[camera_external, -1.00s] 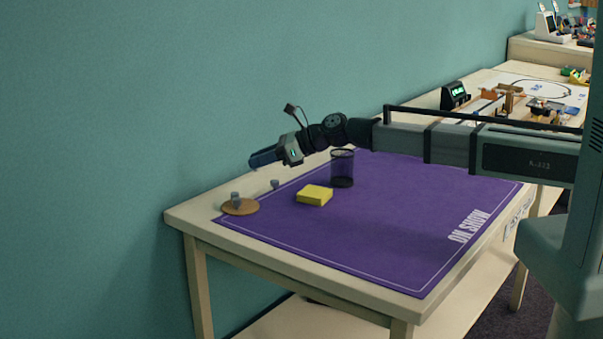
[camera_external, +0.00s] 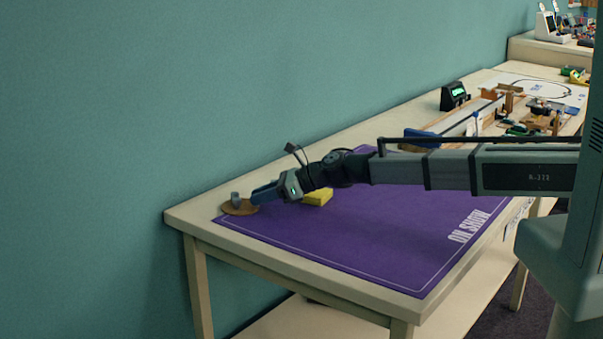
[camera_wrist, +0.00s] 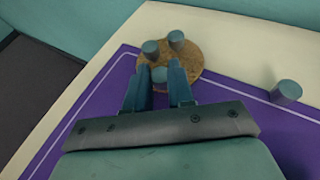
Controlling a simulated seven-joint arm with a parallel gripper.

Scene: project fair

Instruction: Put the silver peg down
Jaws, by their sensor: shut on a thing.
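My gripper (camera_external: 257,194) is low at the right edge of a round cork disc (camera_external: 228,211). In the wrist view, its fingers (camera_wrist: 155,88) are shut on a grey, silver-looking peg (camera_wrist: 159,75). The held peg overlaps the near part of the cork disc (camera_wrist: 193,62); I cannot tell if it touches it. Two similar grey pegs stand on the disc, one at its left (camera_wrist: 150,50) and one farther back (camera_wrist: 176,40).
The purple mat (camera_external: 380,235) covers much of the wooden table (camera_external: 190,212). The front of the mat is clear. A teal wall (camera_external: 110,110) runs along the back.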

